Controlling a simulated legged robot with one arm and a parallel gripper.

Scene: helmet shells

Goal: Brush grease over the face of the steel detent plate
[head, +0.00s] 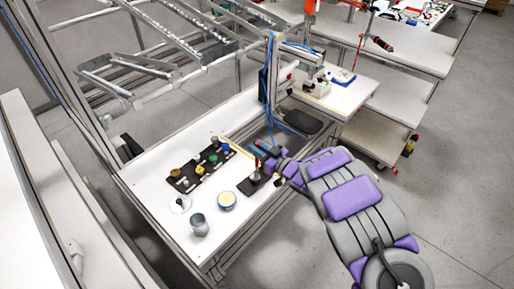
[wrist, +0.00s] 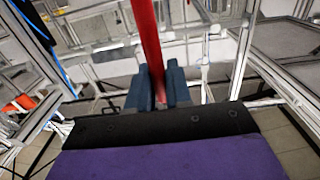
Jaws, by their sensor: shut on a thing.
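My gripper (head: 265,164) is over the front right part of the white workbench. In the wrist view its two blue fingers (wrist: 152,90) are shut on a red handle (wrist: 147,35), which stands nearly upright between them. I take it for the brush handle; its bristles cannot be made out. In the head view a dark block (head: 250,187) with a small light piece stands just below the gripper; whether this carries the steel detent plate is too small to tell. A round tin (head: 227,201) with a pale yellow top, likely the grease, stands left of it.
A black tray (head: 184,184) with several coloured knobs or parts lies behind the tin. A metal frame post rises behind the gripper.

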